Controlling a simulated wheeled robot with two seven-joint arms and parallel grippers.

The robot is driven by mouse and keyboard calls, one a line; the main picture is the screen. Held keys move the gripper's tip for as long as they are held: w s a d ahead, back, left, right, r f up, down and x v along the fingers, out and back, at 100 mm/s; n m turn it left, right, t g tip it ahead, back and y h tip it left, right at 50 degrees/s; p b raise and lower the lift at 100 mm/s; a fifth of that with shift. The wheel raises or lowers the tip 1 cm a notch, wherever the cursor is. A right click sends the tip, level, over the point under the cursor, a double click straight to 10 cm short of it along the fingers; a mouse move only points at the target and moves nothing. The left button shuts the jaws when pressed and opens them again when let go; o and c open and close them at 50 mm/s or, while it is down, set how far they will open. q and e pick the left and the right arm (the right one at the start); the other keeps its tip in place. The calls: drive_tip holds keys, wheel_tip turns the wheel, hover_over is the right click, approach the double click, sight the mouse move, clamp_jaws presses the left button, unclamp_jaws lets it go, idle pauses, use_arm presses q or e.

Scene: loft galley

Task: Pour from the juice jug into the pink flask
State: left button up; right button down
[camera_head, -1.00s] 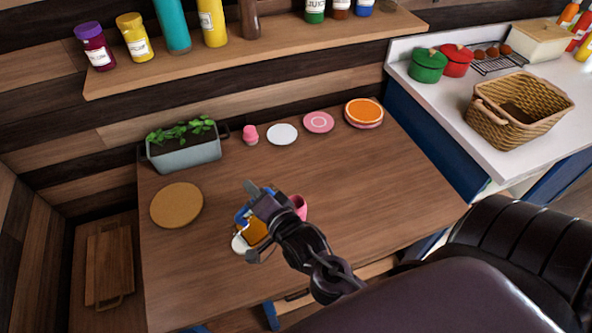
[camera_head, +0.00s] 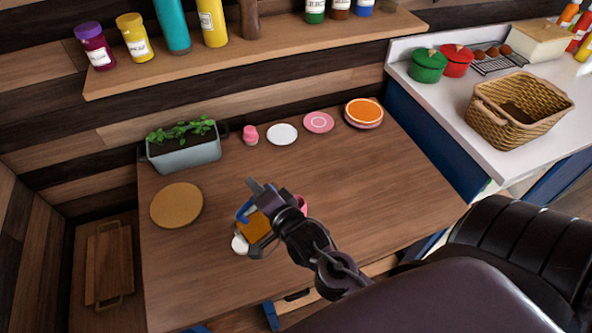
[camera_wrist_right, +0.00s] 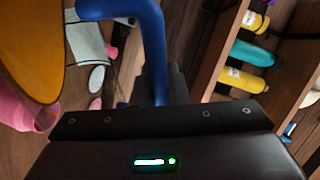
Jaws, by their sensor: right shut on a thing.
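The juice jug (camera_head: 257,224), with amber-orange contents and a blue handle (camera_head: 242,210), is near the table's front. My right gripper (camera_head: 268,204) is shut on it and partly covers it. In the right wrist view the blue handle (camera_wrist_right: 151,45) runs up from between my dark fingers, with the orange jug body (camera_wrist_right: 30,45) at the left. The pink flask (camera_head: 301,202) stands just right of the jug, mostly hidden behind my gripper. Its pink side (camera_wrist_right: 12,105) shows beside the jug in the wrist view. I cannot tell whether juice flows. My left gripper is out of view.
A white round thing (camera_head: 240,244) lies beside the jug. A round wooden board (camera_head: 176,205), a planter (camera_head: 185,155), a small pink cup (camera_head: 250,135) and several plates (camera_head: 282,134) stand along the left and back. The table's right half is clear.

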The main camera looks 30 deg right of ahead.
drive_tip(key=shift+w+d+r+m+y+p, duration=0.1)
drive_tip(key=shift+d+r+m+p, duration=0.15)
drive_tip(key=shift+d, duration=0.25)
drive_tip(key=shift+w+d+r+m+y+p, duration=0.1)
drive_tip(key=shift+d+r+m+p, duration=0.1)
drive_tip(key=shift+d+p, duration=0.25)
drive_tip(key=shift+d+r+m+y+p, duration=0.1)
drive_tip(key=shift+d+r+m+p, duration=0.15)
drive_tip(key=shift+d, duration=0.25)
idle(3.6)
drive_tip(key=shift+d+r+m+p, duration=0.2)
drive_tip(key=shift+d+m+p, duration=0.3)
drive_tip(key=shift+d+p, duration=0.15)
idle(1.8)
